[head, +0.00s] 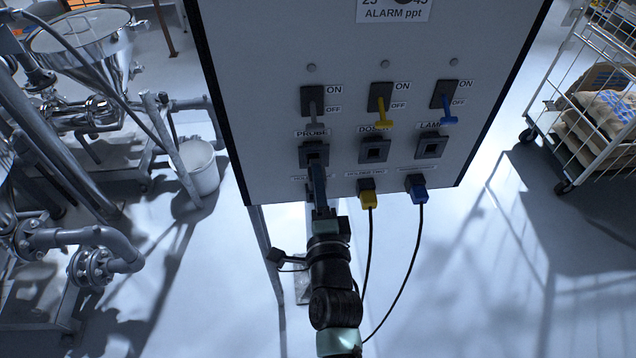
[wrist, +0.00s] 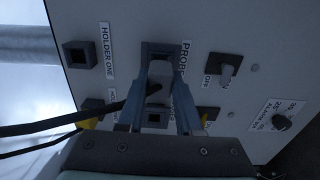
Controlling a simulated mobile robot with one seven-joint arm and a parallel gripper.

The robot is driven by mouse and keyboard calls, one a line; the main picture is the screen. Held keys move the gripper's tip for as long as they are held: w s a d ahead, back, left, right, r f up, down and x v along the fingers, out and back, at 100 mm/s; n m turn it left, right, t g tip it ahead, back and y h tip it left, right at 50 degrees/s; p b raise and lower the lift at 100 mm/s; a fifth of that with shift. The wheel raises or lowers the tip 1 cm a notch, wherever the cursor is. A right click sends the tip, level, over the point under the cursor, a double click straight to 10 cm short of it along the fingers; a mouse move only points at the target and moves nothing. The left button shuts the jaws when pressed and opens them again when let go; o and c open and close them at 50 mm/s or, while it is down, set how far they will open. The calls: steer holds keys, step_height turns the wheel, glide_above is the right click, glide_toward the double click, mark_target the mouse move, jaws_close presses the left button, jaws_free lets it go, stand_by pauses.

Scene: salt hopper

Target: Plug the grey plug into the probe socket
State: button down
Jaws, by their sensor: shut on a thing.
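My gripper (head: 318,188) reaches up to the lower left of the panel, just below the probe socket (head: 313,153). In the wrist view my gripper (wrist: 160,60) is shut on the grey plug (wrist: 160,71), which is mostly hidden between the fingers. The fingertips overlap the probe socket (wrist: 161,46), beside its PROBE label. I cannot tell whether the plug has entered the socket. Holder one (wrist: 80,55) is empty in the wrist view.
The dose socket (head: 375,150) and lamp socket (head: 431,146) are empty. A yellow plug (head: 367,193) and a blue plug (head: 416,189) sit in holders below, with black cables hanging near my arm. Three switches line the panel (head: 370,45) above. A wire trolley (head: 590,105) stands right.

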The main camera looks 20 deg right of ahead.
steer(key=shift+b+x, duration=0.4)
steer(key=shift+x, duration=1.1)
jaws_free()
stand_by(0.4)
stand_by(0.4)
steer(key=shift+p+v, duration=0.75)
steer(key=shift+v, duration=2.25)
steer(key=shift+s, duration=0.1)
